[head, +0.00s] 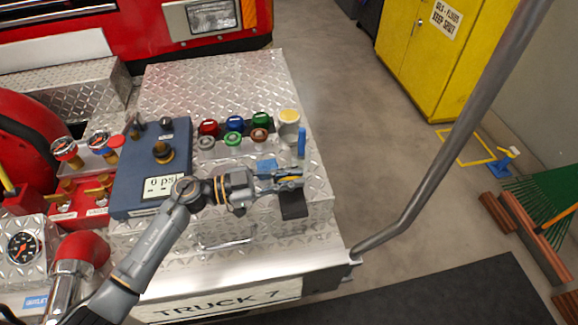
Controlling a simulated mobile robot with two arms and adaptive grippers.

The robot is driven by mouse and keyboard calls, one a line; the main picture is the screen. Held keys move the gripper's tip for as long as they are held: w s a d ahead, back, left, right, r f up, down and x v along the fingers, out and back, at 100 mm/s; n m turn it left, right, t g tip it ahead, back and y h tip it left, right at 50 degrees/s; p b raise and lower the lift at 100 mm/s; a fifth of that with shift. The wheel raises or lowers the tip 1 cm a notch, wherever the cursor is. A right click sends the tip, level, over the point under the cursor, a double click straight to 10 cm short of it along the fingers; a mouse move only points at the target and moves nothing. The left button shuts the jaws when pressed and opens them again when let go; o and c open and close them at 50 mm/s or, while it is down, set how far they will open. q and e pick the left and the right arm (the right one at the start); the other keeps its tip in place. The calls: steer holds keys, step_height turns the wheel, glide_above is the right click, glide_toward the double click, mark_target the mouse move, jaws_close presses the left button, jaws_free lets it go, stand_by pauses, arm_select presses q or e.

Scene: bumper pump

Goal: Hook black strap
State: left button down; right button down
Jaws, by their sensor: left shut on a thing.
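My left gripper (288,181) reaches in from the lower left over the front right part of the diamond-plate deck. It is shut on what looks like the black strap (293,207), a short dark piece that shows just below the fingertips and hangs at the deck's front edge. The fingers hide the upper part of the strap. A hook for the strap cannot be made out. My right gripper is not in view.
Behind the gripper stand several coloured caps (235,123), a pale cup with yellow contents (289,125) and an upright blue piece (301,142). A grey handrail (440,150) rises at right. Deck space behind the caps is clear.

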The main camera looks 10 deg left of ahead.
mark_target(294, 208)
arm_select(q)
steer(key=shift+s+d+f+m, duration=0.2)
steer(key=shift+s+f+m, duration=0.2)
steer(key=shift+s+f, duration=0.2)
steer(key=shift+s+d+f+m, duration=0.15)
steer(key=shift+s+f+m, duration=0.3)
steer(key=shift+s, duration=0.1)
steer(key=shift+s+d+f+p, duration=0.15)
steer(key=shift+s+f, duration=0.3)
steer(key=shift+f, duration=0.15)
steer(key=shift+s+d+f+p, duration=0.1)
steer(key=shift+s+f+p, duration=0.05)
steer(key=shift+s+f, duration=0.35)
steer(key=shift+w+f, duration=0.1)
steer(key=c, duration=1.5)
jaws_free()
steer(key=shift+o, duration=0.4)
steer(key=v, duration=1.2)
